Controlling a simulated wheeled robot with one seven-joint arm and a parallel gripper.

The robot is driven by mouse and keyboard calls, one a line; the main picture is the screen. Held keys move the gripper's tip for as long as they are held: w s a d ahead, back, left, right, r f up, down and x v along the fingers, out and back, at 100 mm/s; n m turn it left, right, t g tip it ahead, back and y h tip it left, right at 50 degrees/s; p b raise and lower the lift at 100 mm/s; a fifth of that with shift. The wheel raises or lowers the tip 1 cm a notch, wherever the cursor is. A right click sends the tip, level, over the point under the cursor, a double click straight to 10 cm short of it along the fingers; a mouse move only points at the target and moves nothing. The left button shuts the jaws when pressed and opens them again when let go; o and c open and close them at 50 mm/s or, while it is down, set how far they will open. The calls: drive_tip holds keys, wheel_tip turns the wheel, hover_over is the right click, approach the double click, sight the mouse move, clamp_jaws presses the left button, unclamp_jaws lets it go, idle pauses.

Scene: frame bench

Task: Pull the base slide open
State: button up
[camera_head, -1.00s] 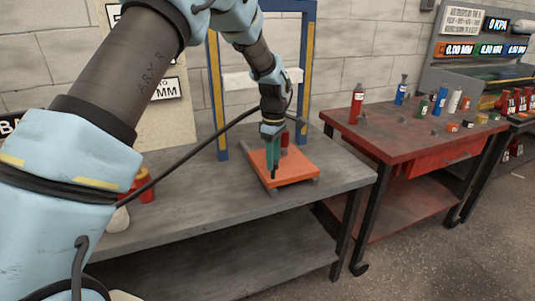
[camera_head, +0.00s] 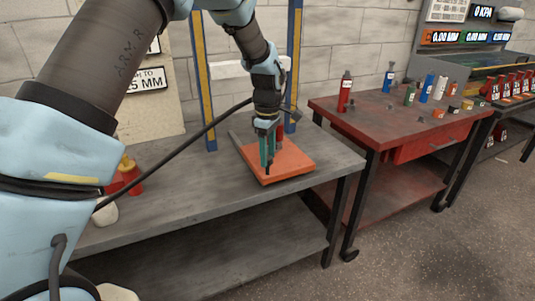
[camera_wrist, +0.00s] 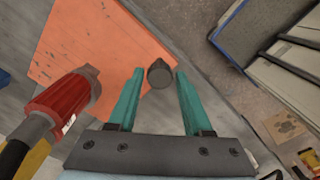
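The base slide is a flat orange plate (camera_head: 292,162) on dark rails, on the grey bench. Its front edge sits over the rail ends, and bare rail shows behind its left side. The plate also fills the upper left of the wrist view (camera_wrist: 90,40). A dark round knob (camera_wrist: 159,74) stands near the plate's edge. My gripper (camera_head: 267,168) is low over the plate's front left part. In the wrist view its teal fingers (camera_wrist: 159,72) stand on either side of the knob, with a narrow gap on each side. The knob's lower part is hidden.
A blue and yellow frame (camera_head: 203,85) stands behind the plate. A red cylinder (camera_wrist: 62,105) is close to my gripper's left in the wrist view. A red table (camera_head: 375,120) with bottles stands to the right, across a gap. Red items sit at the bench's left.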

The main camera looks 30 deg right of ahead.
drive_tip(key=shift+o, duration=1.3)
wheel_tip(320, 180, up, 11)
drive_tip(key=b, duration=0.1)
drive_tip(key=shift+f, duration=0.15)
drive_tip(key=w+a+m, duration=0.2)
drive_tip(key=w+a, duration=0.1)
drive_tip(key=a, duration=0.8)
drive_tip(key=w+a+m, duration=0.1)
drive_tip(key=w+a, duration=0.1)
drive_tip(key=a, duration=0.9)
drive_tip(key=s+a+f+m+p, duration=0.1)
drive_tip(key=s+a, duration=0.3)
drive_tip(key=a, duration=0.6)
drive_tip(key=s+a+m+t+p, duration=0.1)
drive_tip(key=s+a+m, duration=0.2)
drive_tip(key=a, duration=0.7)
drive_tip(key=shift+s+a+f+m+t, duration=0.3)
drive_tip(key=shift+s+a+f, duration=0.1)
drive_tip(key=shift+s, duration=0.8)
